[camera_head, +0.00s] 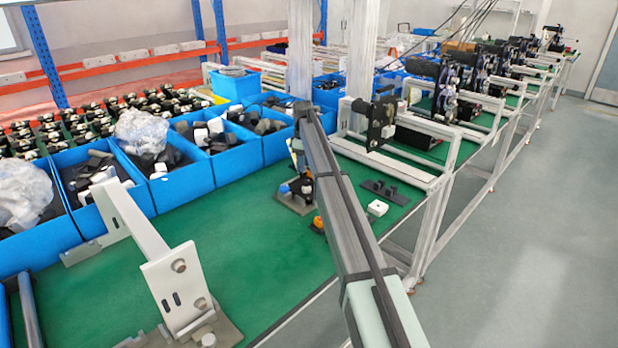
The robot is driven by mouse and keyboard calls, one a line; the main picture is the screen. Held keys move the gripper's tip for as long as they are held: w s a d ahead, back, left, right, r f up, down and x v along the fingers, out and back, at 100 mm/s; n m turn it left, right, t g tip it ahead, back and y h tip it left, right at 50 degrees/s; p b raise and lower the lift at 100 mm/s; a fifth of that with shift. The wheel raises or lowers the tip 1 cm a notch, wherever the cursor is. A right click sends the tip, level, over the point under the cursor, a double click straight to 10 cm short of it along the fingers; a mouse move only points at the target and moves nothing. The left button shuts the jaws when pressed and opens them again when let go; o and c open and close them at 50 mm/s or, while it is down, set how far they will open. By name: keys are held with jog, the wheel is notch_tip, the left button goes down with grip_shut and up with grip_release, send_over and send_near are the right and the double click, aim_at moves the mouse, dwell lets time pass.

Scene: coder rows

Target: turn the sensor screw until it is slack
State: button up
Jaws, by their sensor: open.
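A pale metal bracket (174,288) stands upright at the front left, on a grey base plate near the table's front edge. It has two slots and large round bolt heads, one high on its face (178,265) and one lower (200,303). A flat arm (128,218) runs from it back toward the bins. No part is marked as the sensor screw, so I cannot tell which screw it is. I cannot make out my gripper or its fingertips anywhere in view.
A long grey and black bar (345,215) rises diagonally across the middle and hides part of the green table (225,258). Blue bins (185,178) with loose parts line the back. A small fixture (296,204) and white block (377,208) sit mid-table. Machines (380,120) stand right.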

jog(key=m, duration=1)
jog(key=shift+m, duration=0.3)
jog(key=shift+c, duration=0.3)
grip_shut()
jog(key=n, duration=0.2)
jog(key=shift+n, duration=0.4)
jog(key=shift+o, duration=0.3)
grip_release()
